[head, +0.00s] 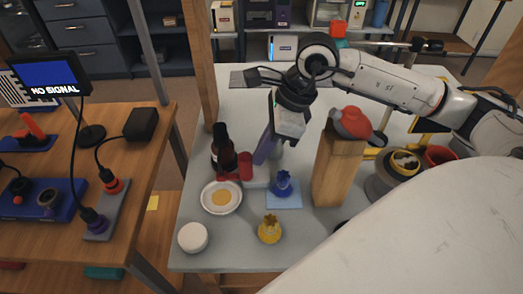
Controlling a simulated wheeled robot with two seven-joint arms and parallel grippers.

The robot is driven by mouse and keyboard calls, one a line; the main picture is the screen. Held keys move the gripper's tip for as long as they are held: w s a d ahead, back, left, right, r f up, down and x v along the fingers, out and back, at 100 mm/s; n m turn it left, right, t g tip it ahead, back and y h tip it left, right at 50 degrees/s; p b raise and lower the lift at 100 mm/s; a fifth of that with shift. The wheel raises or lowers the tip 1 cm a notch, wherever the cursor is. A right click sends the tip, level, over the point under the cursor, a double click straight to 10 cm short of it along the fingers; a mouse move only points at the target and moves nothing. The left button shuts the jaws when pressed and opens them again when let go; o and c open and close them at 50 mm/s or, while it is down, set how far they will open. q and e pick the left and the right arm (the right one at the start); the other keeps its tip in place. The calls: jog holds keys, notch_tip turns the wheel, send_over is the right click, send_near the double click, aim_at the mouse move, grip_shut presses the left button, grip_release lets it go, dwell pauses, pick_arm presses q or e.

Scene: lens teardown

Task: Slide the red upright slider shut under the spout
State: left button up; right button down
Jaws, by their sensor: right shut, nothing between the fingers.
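A red upright piece (245,166), which looks like the slider, stands just right of a dark bottle (221,150) on the pale table. Red parts also show around the bottle's lower half. I cannot make out the spout. My right gripper (264,152) comes down from above, just right of the red piece. Its fingers are shut with nothing between them. I cannot tell whether they touch the red piece. My left gripper is not in view.
A white plate with a yellow disc (236,207) lies in front. A blue item (283,183) on a light-blue pad sits to the right. A wooden block (336,175) with a red-and-grey top stands further right. A yellow item (269,230) and white round lid (193,237) are near the front edge.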

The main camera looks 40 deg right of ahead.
jog(key=shift+w+a+r, duration=0.1)
jog(key=shift+a+r, duration=0.1)
jog(key=shift+a, duration=0.1)
jog(key=p+v, duration=0.5)
jog(key=v, duration=0.4)
jog(key=shift+s+d+r, duration=0.25)
jog(key=shift+s+d, duration=0.05)
jog(key=shift+d, duration=0.15)
